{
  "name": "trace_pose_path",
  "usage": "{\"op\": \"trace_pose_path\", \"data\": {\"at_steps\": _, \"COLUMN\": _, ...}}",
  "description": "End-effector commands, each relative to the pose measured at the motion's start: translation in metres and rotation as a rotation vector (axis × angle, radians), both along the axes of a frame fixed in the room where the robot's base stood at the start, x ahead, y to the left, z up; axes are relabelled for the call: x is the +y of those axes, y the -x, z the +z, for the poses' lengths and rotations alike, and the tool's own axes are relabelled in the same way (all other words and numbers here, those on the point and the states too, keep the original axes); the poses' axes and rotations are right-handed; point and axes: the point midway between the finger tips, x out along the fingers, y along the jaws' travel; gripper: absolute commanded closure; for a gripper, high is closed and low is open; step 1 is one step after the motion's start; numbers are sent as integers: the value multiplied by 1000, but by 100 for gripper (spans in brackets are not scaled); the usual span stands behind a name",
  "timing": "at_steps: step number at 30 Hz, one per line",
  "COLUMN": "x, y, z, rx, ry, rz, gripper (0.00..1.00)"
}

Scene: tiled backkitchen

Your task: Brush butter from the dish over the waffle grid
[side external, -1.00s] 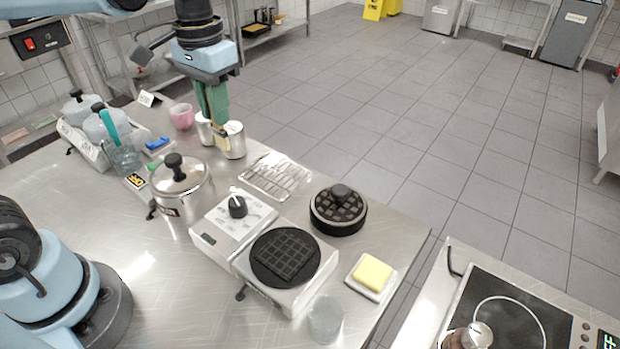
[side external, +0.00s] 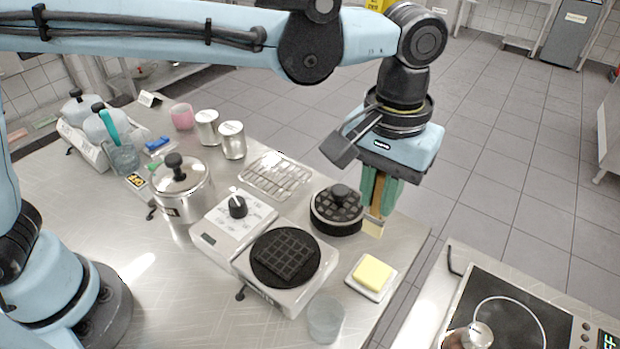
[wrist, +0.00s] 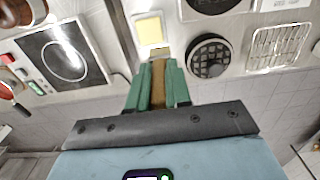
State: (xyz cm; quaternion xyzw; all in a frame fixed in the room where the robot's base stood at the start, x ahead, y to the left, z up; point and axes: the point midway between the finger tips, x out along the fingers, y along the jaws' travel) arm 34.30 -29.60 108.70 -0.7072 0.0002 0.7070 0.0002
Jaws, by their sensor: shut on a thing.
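My gripper (side external: 380,196) has green fingers and is shut on a wooden-handled brush (side external: 373,226), its pale bristles pointing down. It is above the right side of the table, between the black waffle lid and the butter. The butter (side external: 373,272) is a yellow block on a small white dish (side external: 362,290) near the table's right edge. In the wrist view the butter (wrist: 149,30) lies just ahead of the brush (wrist: 159,82). The waffle grid (side external: 285,258) is a dark round plate on the open white iron, left of the butter. The brush looks apart from the butter and the grid.
The round black lid (side external: 338,211) lies beside the iron. A wire rack (side external: 275,176), a steel pot (side external: 181,186) and two canisters (side external: 231,140) stand further back. A clear cup (side external: 325,318) stands in front of the iron. A stove (side external: 510,312) is to the right across a gap.

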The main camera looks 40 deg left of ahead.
Motion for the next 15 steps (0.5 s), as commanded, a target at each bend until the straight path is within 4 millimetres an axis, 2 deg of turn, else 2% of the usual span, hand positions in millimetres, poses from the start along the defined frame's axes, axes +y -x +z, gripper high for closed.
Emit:
{"op": "trace_pose_path", "data": {"at_steps": 1, "x": -9, "y": 4, "z": -2, "rx": 0, "ry": 0, "rz": -4, "gripper": 100}}
{"op": "trace_pose_path", "data": {"at_steps": 4, "x": -18, "y": 7, "z": -4, "rx": 0, "ry": 0, "rz": -1, "gripper": 100}}
{"op": "trace_pose_path", "data": {"at_steps": 8, "x": -21, "y": 9, "z": -9, "rx": 0, "ry": 0, "rz": 1, "gripper": 100}}
{"op": "trace_pose_path", "data": {"at_steps": 15, "x": -20, "y": 8, "z": -30, "rx": 0, "ry": 0, "rz": 1, "gripper": 100}}
